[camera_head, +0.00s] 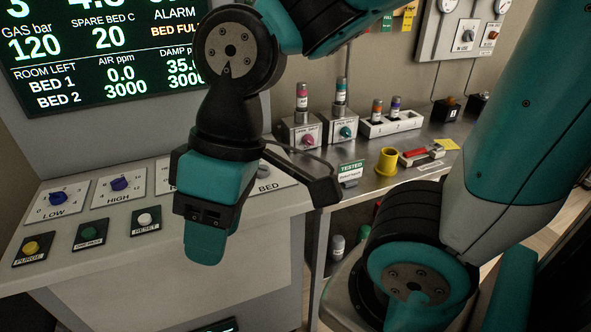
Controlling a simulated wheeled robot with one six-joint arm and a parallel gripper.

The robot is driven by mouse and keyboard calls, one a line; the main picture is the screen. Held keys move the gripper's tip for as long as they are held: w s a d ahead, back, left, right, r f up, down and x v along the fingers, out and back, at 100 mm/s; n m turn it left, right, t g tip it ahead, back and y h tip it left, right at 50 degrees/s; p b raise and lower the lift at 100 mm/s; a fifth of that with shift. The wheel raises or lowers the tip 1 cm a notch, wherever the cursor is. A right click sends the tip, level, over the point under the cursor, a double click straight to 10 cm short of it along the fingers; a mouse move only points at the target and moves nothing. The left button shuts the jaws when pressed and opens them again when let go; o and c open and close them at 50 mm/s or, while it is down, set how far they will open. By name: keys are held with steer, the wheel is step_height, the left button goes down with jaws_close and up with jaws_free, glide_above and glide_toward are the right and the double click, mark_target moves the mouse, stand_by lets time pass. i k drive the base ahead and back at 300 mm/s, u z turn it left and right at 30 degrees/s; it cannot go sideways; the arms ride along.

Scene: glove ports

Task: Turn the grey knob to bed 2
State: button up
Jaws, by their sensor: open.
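My gripper (206,238) hangs in front of the plate, fingers pointing down. It is open, with nothing seen in it. I cannot tell from this view how far it is from the plate.
Blue knobs marked LOW (58,197) and HIGH (120,183) are left on the console. A screen (110,45) stands behind. A yellow cup (386,162) is on the right bench.

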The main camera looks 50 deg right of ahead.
mark_target(263, 172)
steer(key=z, duration=0.45)
steer(key=k, duration=1.05)
steer(key=z, duration=0.75)
steer(key=i, duration=1.45)
steer(key=u, duration=0.95)
